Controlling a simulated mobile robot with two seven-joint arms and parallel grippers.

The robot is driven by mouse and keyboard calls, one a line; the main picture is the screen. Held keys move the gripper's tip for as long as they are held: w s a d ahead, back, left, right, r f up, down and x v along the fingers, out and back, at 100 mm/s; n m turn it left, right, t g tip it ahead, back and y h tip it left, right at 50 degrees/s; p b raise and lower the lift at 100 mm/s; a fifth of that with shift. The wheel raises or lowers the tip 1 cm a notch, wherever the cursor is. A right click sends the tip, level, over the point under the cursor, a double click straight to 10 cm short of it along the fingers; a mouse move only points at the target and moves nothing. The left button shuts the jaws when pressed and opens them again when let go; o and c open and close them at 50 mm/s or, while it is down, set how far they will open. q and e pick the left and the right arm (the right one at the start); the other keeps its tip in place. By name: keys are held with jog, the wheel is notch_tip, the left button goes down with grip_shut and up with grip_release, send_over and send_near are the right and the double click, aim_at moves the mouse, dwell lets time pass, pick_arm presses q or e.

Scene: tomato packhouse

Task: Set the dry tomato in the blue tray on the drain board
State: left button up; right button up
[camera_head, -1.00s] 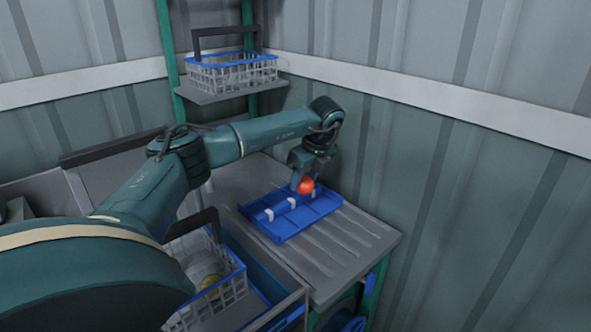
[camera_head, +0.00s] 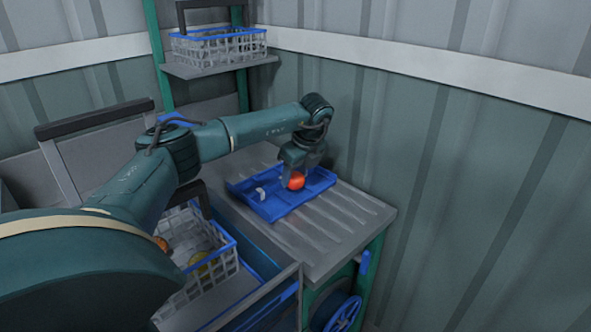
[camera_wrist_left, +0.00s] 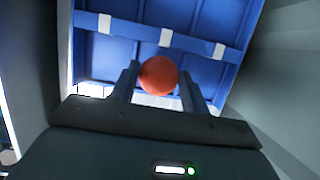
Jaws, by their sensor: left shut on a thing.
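A red-orange tomato (camera_head: 295,181) is held between the fingers of my left gripper (camera_head: 293,184). In the left wrist view the tomato (camera_wrist_left: 158,75) sits between the two fingertips (camera_wrist_left: 158,84), over the blue tray (camera_wrist_left: 110,52). The blue tray (camera_head: 281,210) lies on the grey ribbed drain board (camera_head: 335,229) and has dividers with white clips. The tomato is over the tray's right part in the head view; I cannot tell whether it touches the tray floor. My right gripper is not in view.
A wire basket with a blue rim (camera_head: 238,262) holds several fruits in the blue-lined basin left of the board. Another basket (camera_head: 218,47) stands on a shelf (camera_head: 222,67) behind. A corrugated wall (camera_head: 420,150) closes off the right side.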

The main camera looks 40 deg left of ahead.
pick_arm(q)
jog(key=shift+f, duration=0.1)
dwell(0.5)
dwell(0.3)
jog(key=o, duration=0.8)
jog(key=shift+c, duration=1.4)
jog(key=shift+r+p, duration=2.55)
jog(key=shift+r, duration=0.5)
jog(key=shift+d+f, duration=0.1)
